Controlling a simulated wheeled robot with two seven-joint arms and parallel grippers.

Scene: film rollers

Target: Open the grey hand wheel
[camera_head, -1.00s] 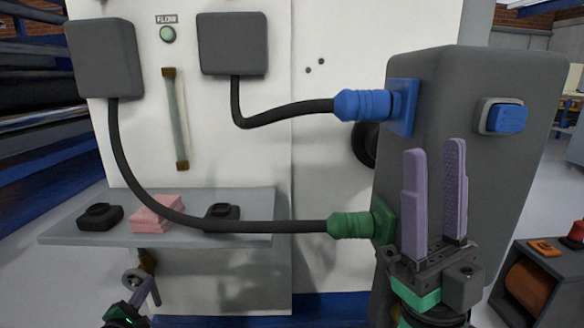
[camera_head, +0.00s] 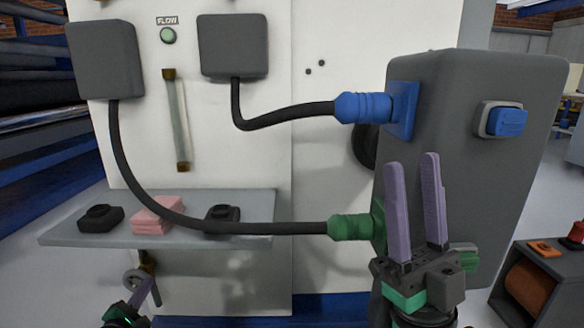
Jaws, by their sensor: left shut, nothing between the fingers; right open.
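The grey hand wheel (camera_head: 132,281) is small and sits low under the shelf, beside a brass-coloured valve part. My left gripper (camera_head: 150,281) is shut and empty, its purple fingers pointing up just right of the wheel. They overlap the wheel's right side in the picture; I cannot tell whether they touch it. My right gripper (camera_head: 411,162) is open and empty, fingers up, in front of the grey cabinet, far from the wheel.
A blue plug (camera_head: 362,105) sits higher.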

